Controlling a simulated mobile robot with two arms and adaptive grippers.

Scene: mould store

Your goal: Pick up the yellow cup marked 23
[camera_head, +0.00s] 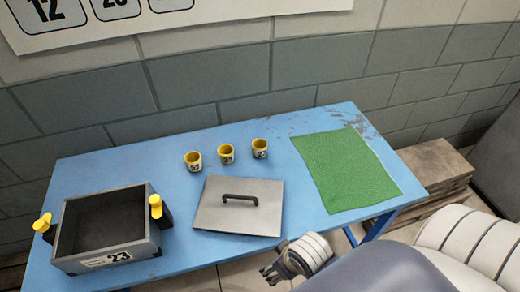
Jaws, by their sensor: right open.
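Three small yellow cups stand upright in a row near the back middle of the blue table: a left cup (194,162), a middle cup (226,155) and a right cup (260,149). Each has a dark number on its front, too small for me to read surely, so I cannot tell which is marked 23. My right gripper (270,274) is open and empty, low in the picture by the table's front edge, well apart from the cups. My left gripper is not in view.
On the blue table (310,230), a grey open box (105,262) labelled 23 with yellow-topped handles stands at left. A flat grey lid (265,215) with a dark handle lies before the cups. A green mat (345,170) lies at right. Wooden boards (435,170) are stacked beyond the right edge.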

